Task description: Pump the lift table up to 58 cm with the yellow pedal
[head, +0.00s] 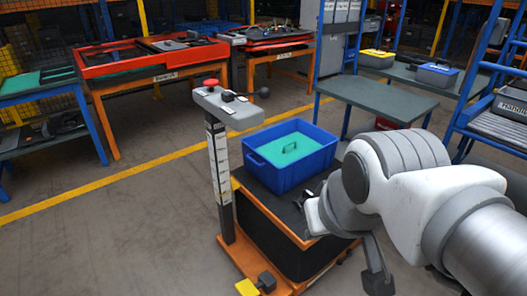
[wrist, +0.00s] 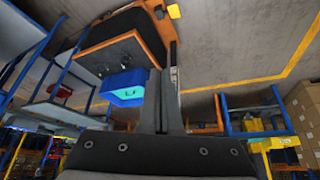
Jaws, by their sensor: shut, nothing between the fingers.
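The lift table has an orange base (head: 243,262), a black skirt and a dark top, in the middle of the head view. A yellow pedal (head: 246,287) sits low at its front. It seems to show at the top of the upside-down wrist view (wrist: 174,11). A blue crate (head: 275,172) with a green inside stands on the table top. A post with a pale scale (head: 221,165) stands at the left; its reading is too small to tell. My gripper (wrist: 163,78) is shut and empty in the wrist view, apart from the pedal. My arm hides the table's right side in the head view.
A grey head with a red button (head: 211,83) and a black knob tops the post. A dark block with a yellow top (head: 266,281) is beside the pedal. Grey-topped benches (head: 376,93) and racks stand behind. The floor at left (head: 110,235) is clear.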

